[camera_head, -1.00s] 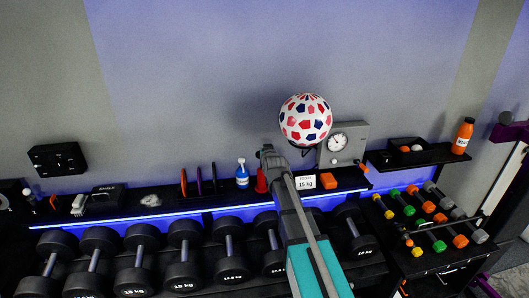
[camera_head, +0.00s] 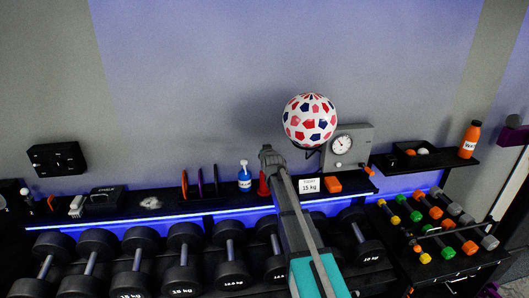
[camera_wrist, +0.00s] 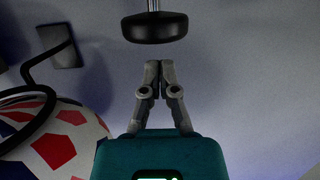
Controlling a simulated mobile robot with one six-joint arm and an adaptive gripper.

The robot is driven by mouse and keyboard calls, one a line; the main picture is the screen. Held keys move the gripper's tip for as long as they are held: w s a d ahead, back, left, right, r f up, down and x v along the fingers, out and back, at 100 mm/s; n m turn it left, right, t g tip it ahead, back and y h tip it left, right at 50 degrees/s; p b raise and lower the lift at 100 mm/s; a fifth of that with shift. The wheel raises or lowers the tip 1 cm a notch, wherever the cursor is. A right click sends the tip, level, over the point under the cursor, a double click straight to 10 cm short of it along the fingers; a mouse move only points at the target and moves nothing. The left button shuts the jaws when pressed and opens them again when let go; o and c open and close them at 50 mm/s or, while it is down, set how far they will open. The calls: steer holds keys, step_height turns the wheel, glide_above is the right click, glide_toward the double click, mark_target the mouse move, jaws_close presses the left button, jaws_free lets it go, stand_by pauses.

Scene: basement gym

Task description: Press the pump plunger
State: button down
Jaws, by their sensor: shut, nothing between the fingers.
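In the wrist view a black rounded knob (camera_wrist: 154,28) on a chrome rod (camera_wrist: 153,5) hangs at the top centre; it looks like the pump plunger's handle. My gripper (camera_wrist: 160,66) is shut and empty, its tips just below the knob in the picture with a small visible gap. In the head view my gripper (camera_head: 267,153) is left of and below the patterned ball (camera_head: 309,120), above the shelf. I cannot make out the plunger or the pump body there; my arm may hide them.
A grey box with a dial (camera_head: 347,146) stands right of the ball. Dumbbells (camera_head: 183,270) line the rack below.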

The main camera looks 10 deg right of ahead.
steer(key=shift+f+b, duration=0.35)
steer(key=shift+f, duration=0.2)
steer(key=shift+f, duration=0.1)
step_height(320, 180, down, 6)
steer(key=b, duration=0.6)
stand_by(0.6)
step_height(320, 180, up, 4)
steer(key=p, duration=0.4)
steer(key=shift+r, duration=0.2)
steer(key=p+v, duration=0.2)
steer(key=v, duration=0.8)
steer(key=shift+f, duration=0.15)
stand_by(0.8)
step_height(320, 180, up, 6)
steer(key=p, duration=0.6)
